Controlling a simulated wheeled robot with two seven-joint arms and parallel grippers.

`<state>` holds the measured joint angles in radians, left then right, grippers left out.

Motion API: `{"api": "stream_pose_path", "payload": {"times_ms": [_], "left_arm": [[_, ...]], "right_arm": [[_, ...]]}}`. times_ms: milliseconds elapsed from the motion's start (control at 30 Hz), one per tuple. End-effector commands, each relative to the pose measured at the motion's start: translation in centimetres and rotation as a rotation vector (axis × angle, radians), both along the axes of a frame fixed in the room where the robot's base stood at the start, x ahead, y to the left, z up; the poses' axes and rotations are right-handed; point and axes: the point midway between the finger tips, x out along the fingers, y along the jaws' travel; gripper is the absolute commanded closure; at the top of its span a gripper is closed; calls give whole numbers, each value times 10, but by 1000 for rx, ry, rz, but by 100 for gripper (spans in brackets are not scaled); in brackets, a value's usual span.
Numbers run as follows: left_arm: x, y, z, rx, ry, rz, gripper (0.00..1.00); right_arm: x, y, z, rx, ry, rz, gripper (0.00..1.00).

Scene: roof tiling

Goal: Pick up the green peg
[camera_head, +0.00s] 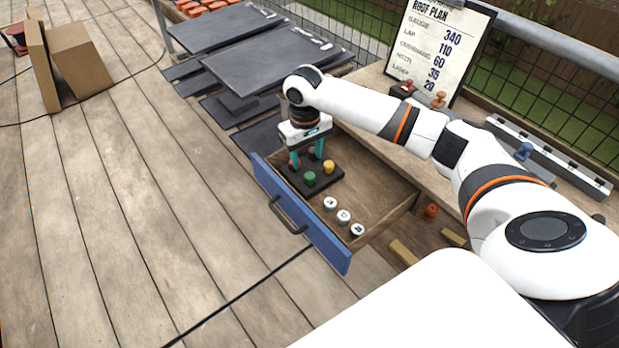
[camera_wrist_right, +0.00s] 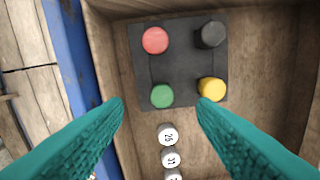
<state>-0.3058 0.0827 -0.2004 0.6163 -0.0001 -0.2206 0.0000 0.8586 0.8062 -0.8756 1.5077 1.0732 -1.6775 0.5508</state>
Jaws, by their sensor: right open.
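The green peg (camera_head: 310,178) stands in a dark square block (camera_head: 329,182) inside an open drawer with a blue front (camera_head: 298,213). In the right wrist view the green peg (camera_wrist_right: 162,96) is at the block's lower left. A yellow peg (camera_wrist_right: 211,88) is at its lower right, a red peg (camera_wrist_right: 155,40) at upper left and a black peg (camera_wrist_right: 211,34) at upper right. My right gripper (camera_head: 306,166) is over the block. In the wrist view its teal fingers (camera_wrist_right: 160,108) are spread apart, with nothing between them. My left gripper is not in view.
Three white numbered discs (camera_head: 343,216) lie in the drawer beside the block. The drawer's side walls and blue front bound the space. A roof plan clipboard (camera_head: 437,45) stands on the bench behind. Dark slates (camera_head: 270,62) lie stacked beyond the drawer.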

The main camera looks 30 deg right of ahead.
Motion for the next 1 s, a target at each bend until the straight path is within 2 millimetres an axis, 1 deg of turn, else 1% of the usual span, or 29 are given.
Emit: {"api": "stream_pose_path", "payload": {"times_ms": [33, 167, 267, 433, 500, 567, 667, 867, 967, 1000], "left_arm": [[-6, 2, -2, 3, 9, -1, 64], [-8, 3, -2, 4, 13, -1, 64], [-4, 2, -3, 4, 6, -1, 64], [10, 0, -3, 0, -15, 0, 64], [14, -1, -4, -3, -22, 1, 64], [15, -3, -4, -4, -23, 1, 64], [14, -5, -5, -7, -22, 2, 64], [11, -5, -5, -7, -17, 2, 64], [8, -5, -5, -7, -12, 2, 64], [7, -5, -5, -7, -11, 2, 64]], "right_arm": [[0, 0, -8, 0, 1, 0, 48], [0, 0, -18, 0, 0, 0, 48], [-2, -1, -25, 0, 1, 0, 48], [-8, -3, -50, -1, 2, 0, 48], [-8, -3, -60, 0, 1, 0, 48], [-8, -3, -67, 0, 1, 0, 48], [-8, -3, -71, 0, -1, 1, 48], [-8, -3, -71, 0, -2, 1, 48], [-8, -3, -71, 0, -2, 1, 62], [-8, -3, -71, 0, -2, 1, 69]]}}
